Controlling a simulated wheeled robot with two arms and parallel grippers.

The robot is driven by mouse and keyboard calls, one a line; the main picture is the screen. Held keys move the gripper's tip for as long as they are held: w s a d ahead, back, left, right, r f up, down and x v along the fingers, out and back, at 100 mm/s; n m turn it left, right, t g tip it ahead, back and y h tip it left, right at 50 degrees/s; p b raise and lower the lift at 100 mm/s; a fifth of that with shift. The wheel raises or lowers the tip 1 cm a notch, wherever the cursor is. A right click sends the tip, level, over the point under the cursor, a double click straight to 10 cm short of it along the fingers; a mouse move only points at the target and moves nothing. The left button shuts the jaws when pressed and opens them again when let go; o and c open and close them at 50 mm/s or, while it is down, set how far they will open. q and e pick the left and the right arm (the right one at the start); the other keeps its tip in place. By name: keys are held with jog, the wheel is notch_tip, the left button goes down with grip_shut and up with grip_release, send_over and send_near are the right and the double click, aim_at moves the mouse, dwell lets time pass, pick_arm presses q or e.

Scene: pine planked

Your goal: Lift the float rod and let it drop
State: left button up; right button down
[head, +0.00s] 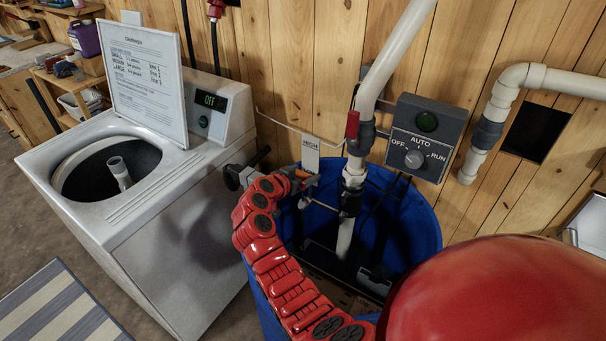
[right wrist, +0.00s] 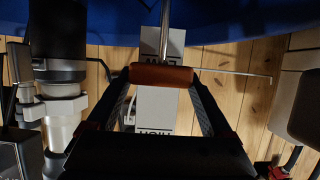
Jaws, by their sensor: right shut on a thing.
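The float rod (right wrist: 166,30) is a thin metal rod with an orange-brown grip (right wrist: 161,75) around it. My right gripper (right wrist: 161,78) is shut on this grip, one finger on each side. The float itself cannot be made out. My left gripper is not in view.
A white pipe (head: 394,50) with a dark valve runs down into the barrel. A grey switch box (head: 419,138) marked OFF, AUTO, RUN is on the plank wall. A white washer (head: 165,215) stands left of the barrel. A striped mat (head: 60,310) lies at the lower left.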

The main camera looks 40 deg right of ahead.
notch_tip(320, 180, up, 12)
jog(key=b, duration=0.2)
jog(key=shift+f+b, duration=0.1)
jog(key=shift+b, duration=0.2)
grip_release()
jog(key=b+v, duration=0.3)
jog(key=v, duration=1.4)
jog(key=shift+s+a+b, duration=0.2)
jog(key=shift+a+b, duration=0.05)
jog(key=shift+b, duration=0.15)
